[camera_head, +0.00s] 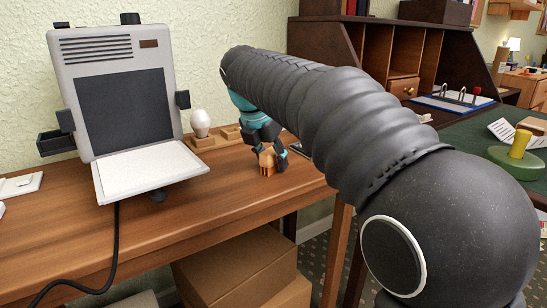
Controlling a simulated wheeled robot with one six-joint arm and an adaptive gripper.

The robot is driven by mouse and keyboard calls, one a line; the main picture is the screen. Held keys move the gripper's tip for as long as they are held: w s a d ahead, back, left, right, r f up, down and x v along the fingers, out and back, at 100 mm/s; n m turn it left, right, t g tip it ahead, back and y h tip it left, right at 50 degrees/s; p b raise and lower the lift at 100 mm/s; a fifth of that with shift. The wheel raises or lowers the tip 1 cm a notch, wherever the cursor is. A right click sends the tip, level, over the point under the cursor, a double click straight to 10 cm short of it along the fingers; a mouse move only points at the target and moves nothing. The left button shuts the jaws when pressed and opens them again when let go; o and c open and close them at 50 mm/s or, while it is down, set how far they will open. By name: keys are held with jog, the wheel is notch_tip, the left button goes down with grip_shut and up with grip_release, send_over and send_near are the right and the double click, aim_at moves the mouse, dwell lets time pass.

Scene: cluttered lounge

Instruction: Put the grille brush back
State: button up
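My gripper (268,155) points down at the wooden desk, right of the grey device. A small orange-tan piece (267,161), possibly the grille brush, shows between its dark fingers, at or just above the desk top. The fingers lie close around it, but I cannot tell whether they grip it. The grey device (160,90) stands upright at the left, with a slotted grille (97,48) near its top and a white tray (150,172) in front. A low wooden holder (204,143) with a white bulb (200,122) stands between the device and my gripper.
The wooden desk (200,215) is clear in front of the gripper. A black cable (112,245) runs down from the device across the desk's left. A dark cubby unit (330,45) stands behind my arm. Cardboard boxes (235,265) sit below. A green-topped table (470,135) is at right.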

jog(key=shift+r, duration=0.1)
jog(key=p+v, duration=0.3)
jog(key=v, duration=0.9)
jog(key=shift+d+r, duration=0.1)
jog(key=s+d+f+m+y, duration=0.1)
jog(key=s+d+f+m, duration=0.3)
jog(key=s+d+m, duration=0.25)
jog(key=s+d+f+m+y, duration=0.1)
jog(key=s+d+f+m, duration=0.35)
jog(key=d+m, duration=0.3)
jog(key=s+d+f+m+t, duration=0.1)
jog(key=s+d+f+m, duration=0.1)
jog(key=s+f+m, duration=0.4)
jog(key=s+d+f+m, duration=0.3)
jog(key=s+f+m, duration=0.4)
jog(key=m, duration=0.2)
jog(key=shift+s+f+t+y, duration=0.25)
jog(key=shift+f+t+y, duration=0.05)
jog(key=shift+f+t, duration=0.1)
jog(key=shift+d, duration=0.15)
